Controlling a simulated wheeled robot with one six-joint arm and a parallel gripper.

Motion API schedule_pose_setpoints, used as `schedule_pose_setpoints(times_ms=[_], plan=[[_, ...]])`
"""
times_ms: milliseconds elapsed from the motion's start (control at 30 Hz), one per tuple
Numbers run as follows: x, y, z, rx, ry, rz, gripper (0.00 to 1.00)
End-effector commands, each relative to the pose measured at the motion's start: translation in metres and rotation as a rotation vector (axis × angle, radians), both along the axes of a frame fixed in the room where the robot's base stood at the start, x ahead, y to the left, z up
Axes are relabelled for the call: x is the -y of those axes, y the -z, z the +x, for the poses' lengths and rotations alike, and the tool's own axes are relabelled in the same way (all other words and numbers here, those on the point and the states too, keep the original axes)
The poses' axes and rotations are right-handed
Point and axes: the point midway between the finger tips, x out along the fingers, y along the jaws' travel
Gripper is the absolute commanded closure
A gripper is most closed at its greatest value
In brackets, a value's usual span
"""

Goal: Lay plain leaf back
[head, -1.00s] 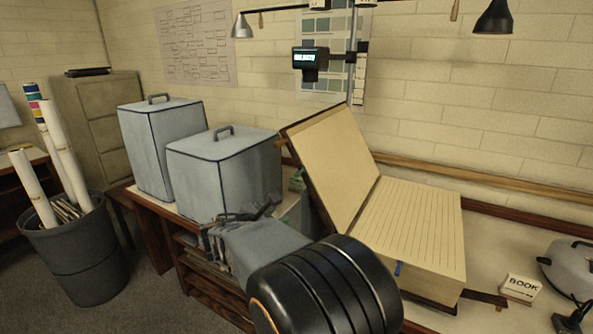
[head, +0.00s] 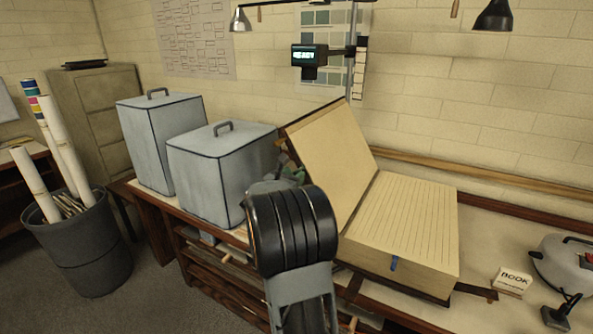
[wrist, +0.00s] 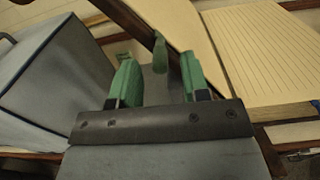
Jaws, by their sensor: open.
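A large open book (head: 410,215) lies on the bench, with a lined page block on the right and a plain cream leaf or inside cover (head: 330,165) standing tilted up on the left. It also shows in the wrist view as a lined page (wrist: 262,50) and a tilted cream panel (wrist: 192,22). My gripper (wrist: 157,75), with green fingers, is open and apart, at the lower left edge of the tilted panel. A small green upright piece shows between the fingers; I cannot tell what it is. In the head view my arm hides most of the gripper.
Two blue-grey lidded boxes (head: 222,175) (head: 160,145) stand left of the book. A BOOK label (head: 513,281) and a grey lidded pot (head: 565,265) are at the right. A lamp and display (head: 309,55) hang above.

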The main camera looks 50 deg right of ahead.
Motion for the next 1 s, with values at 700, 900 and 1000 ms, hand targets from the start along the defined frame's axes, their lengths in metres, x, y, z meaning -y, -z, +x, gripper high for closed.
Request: schedule_pose_setpoints(times_ms=[700,900,1000], plan=[[0.024,0.0,0.006,0.0,0.001,0.0,0.65],[0.024,0.0,0.006,0.001,0.001,0.0,0.85],[0.024,0.0,0.006,0.001,0.001,0.0,0.94]])
